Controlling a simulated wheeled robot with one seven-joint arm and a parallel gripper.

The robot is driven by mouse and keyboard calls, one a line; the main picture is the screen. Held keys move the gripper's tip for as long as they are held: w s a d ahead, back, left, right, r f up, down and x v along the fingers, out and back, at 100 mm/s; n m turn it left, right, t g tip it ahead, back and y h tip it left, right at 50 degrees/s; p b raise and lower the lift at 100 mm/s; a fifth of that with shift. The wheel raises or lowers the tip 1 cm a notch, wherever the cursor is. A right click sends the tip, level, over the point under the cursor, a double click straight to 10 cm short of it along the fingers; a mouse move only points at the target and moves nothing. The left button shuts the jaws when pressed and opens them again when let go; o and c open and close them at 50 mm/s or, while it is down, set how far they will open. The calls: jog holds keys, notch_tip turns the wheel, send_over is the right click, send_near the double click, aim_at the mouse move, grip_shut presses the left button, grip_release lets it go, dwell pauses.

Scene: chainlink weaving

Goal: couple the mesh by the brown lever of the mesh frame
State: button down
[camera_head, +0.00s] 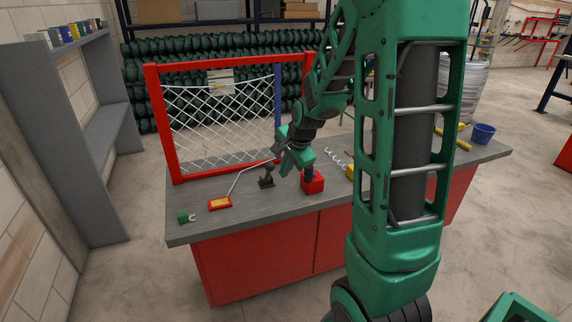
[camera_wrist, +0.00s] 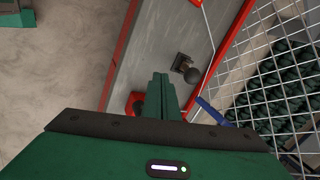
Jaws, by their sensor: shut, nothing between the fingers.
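The mesh frame (camera_head: 168,135) stands on the left of the workbench, a red frame with a blue post (camera_head: 278,110) at its right. White mesh (camera_head: 215,120) hangs in it; its top edge sags in the middle. The brown lever (camera_head: 266,178) is a short dark lever on a small base, on the bench top in front of the frame. In the wrist view the lever shows a round knob (camera_wrist: 194,75), ahead and right of my fingertips. My gripper (camera_head: 288,168) is shut and empty, above the bench, just right of the lever and apart from it. Its closed fingers (camera_wrist: 160,82) point toward the bench.
A red-and-yellow block (camera_head: 220,203) with a thin rod and a green piece (camera_head: 183,217) lie at the bench's left. A blue bucket (camera_head: 483,132) stands at the right end. Grey shelves (camera_head: 110,125) stand left.

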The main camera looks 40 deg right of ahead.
aim_at(268, 173)
jog(key=w+f, duration=0.2)
jog(key=w, duration=0.3)
jog(key=shift+w+d+f, duration=0.25)
jog(key=shift+w+f, duration=0.1)
jog(key=shift+f, duration=0.05)
